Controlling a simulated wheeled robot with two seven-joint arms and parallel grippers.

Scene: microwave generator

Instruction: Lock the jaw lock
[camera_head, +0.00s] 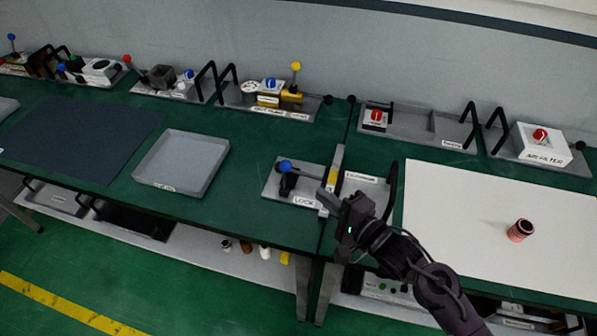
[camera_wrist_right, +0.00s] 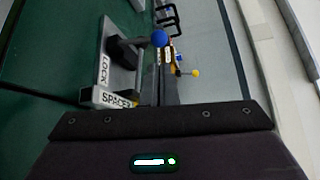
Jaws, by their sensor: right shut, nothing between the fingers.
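The jaw lock is a grey plate (camera_head: 275,187) with a "LOCK" label, on the green bench left of centre in the head view. It carries a black clamp body (camera_head: 287,186) and a lever with a blue ball (camera_head: 284,166). In the right wrist view the blue ball (camera_wrist_right: 159,38) and the "LOCK" label (camera_wrist_right: 104,70) show beyond the dark gripper body. My right gripper (camera_head: 326,199) is shut and empty, near the plate's right end, to the right of the blue ball and apart from it. My left gripper is not in view.
A fixture labelled "SPACER" (camera_wrist_right: 115,98) adjoins the lock plate. A grey tray (camera_head: 183,161) lies left and a white board (camera_head: 480,230) right, bearing a red cylinder (camera_head: 520,230). Several lever fixtures and an "AIR FILTER" box (camera_head: 543,146) line the back. Green bench shows between tray and lock.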

